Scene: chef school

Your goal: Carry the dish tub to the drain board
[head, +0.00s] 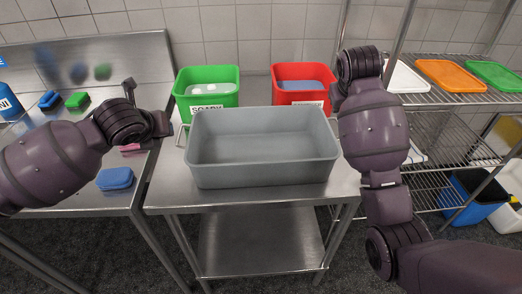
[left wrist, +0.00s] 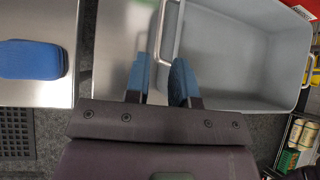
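The grey dish tub (head: 262,177) stands upright on a steel table (head: 170,197) in the head view. In the left wrist view, the tub (left wrist: 240,50) has a metal bar handle (left wrist: 179,35) at its left end and another at its right. My left gripper (left wrist: 157,75) is open, its blue-padded fingers apart near the left handle; I cannot tell whether the bar is between them. In the head view it sits left of the tub (head: 158,123). My right gripper (head: 338,98) is by the tub's right end, its fingers mostly hidden by the wrist. Which surface is the drain board is unclear.
A green tub (head: 208,76) and a red tub (head: 302,73) stand behind the grey tub. A steel counter (head: 75,187) at left holds a blue sponge (head: 115,179) and other small items. A wire shelf (head: 430,100) with trays stands at right. A lower shelf (head: 260,243) is bare.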

